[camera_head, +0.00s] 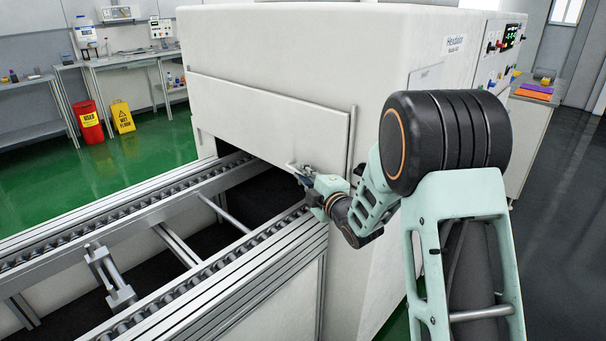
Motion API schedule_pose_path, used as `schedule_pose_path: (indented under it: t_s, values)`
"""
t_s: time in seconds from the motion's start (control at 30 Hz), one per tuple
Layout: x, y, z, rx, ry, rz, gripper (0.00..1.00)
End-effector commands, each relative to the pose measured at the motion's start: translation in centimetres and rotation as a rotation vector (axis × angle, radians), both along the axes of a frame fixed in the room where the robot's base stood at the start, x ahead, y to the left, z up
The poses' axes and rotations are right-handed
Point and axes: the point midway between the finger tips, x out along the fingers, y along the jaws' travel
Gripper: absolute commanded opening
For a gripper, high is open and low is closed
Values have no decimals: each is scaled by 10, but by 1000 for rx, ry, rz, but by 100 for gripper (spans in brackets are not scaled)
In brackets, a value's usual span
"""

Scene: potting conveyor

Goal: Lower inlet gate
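The inlet gate (265,118) is a wide white panel on the front of the large white machine. Its lower edge is above the conveyor, and a dark opening shows beneath it. My gripper (300,174) is at the lower right part of the gate, by a small metal handle (293,167). The gripper's fingers are small and partly hidden by my wrist, so I cannot tell whether they are closed around the handle.
The roller conveyor (110,213) runs from the lower left into the opening, with metal side rails and crossbars. The white machine (300,50) fills the middle.

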Motion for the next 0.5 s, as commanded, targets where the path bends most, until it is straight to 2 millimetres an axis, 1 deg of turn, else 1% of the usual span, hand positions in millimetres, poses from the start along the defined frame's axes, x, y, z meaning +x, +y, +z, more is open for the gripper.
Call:
schedule_pose_path:
  t_s: [0.07,0.5]
  values:
    - [0,0,0,0,0,0,0]
    - [0,0,-1,0,-1,0,0]
